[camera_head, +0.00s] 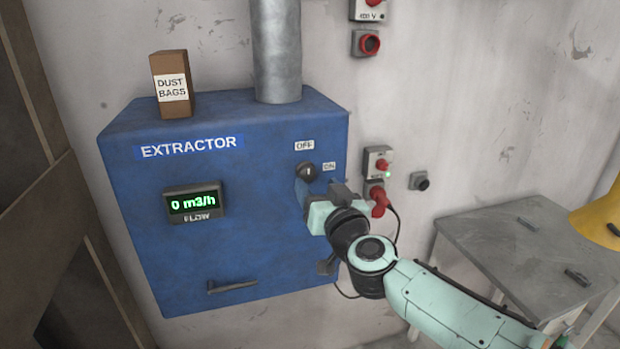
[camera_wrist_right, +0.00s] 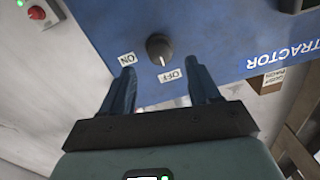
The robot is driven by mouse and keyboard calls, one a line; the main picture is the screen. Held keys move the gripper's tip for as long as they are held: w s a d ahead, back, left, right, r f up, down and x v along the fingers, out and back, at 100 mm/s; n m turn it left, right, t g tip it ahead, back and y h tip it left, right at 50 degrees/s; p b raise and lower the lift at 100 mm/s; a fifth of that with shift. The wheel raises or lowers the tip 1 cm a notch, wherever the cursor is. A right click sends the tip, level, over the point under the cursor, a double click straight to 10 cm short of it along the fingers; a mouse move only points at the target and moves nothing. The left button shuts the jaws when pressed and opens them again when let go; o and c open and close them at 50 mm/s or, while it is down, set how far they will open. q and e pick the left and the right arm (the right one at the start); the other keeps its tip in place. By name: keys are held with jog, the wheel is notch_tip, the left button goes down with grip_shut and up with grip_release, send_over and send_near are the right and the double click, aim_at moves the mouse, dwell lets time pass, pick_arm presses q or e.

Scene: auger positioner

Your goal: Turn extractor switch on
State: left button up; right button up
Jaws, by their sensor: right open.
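The extractor (camera_head: 250,250) is a blue box on the wall, and its flow display (camera_head: 193,203) reads 0 m3/h. Its switch is a dark round knob (camera_head: 306,171) between an OFF label (camera_head: 304,145) and an ON label (camera_head: 329,166). In the right wrist view the knob (camera_wrist_right: 159,47) has a light mark that seems to point toward the OFF label (camera_wrist_right: 171,75). My right gripper (camera_head: 303,187) is in front of the panel near the knob. Its blue fingers (camera_wrist_right: 162,72) are spread and empty, with the knob beyond their tips. My left gripper is not in view.
A metal duct (camera_head: 277,50) rises from the box beside a dust bags carton (camera_head: 171,85). A red plug with a cable (camera_head: 379,197) is in a wall socket right of the box. A grey table (camera_head: 480,235) stands at the right.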

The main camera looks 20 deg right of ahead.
aim_at(309, 175)
jog(key=w, duration=0.5)
jog(key=shift+w+a, duration=0.2)
jog(key=shift+w, duration=0.05)
jog(key=c, duration=1)
